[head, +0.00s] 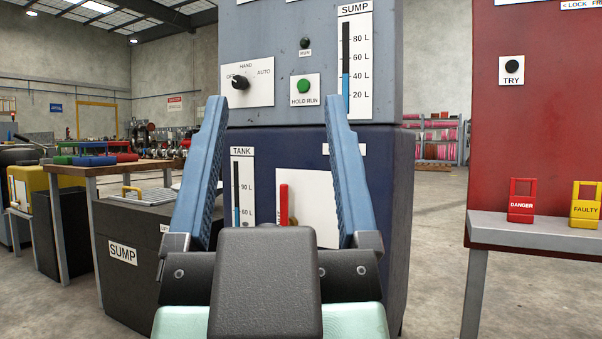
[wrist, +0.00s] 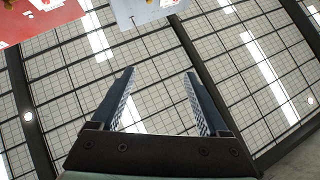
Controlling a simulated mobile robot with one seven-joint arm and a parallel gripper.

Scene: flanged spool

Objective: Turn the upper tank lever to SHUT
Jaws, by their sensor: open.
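A red lever (head: 283,204) stands upright on a white plate (head: 312,190) on the dark blue lower part of the cabinet, beside the TANK gauge (head: 243,190). A bit of brass shows beside its lower part. My gripper's body hides the lower plate and most of its lettering, so I cannot read the lever's setting. My gripper (head: 275,100) points upward in front of the cabinet, its blue fingers open and empty on either side of the lever in the picture, apart from it. In the wrist view the open fingers (wrist: 160,73) point toward the ceiling.
Above are a selector knob (head: 240,82), a green HOLD RUN button (head: 304,86) and a SUMP gauge (head: 356,70). A red cabinet (head: 545,130) with a grey shelf (head: 545,229) stands at right. A dark SUMP box (head: 140,265) stands at left. Floor between the cabinets is clear.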

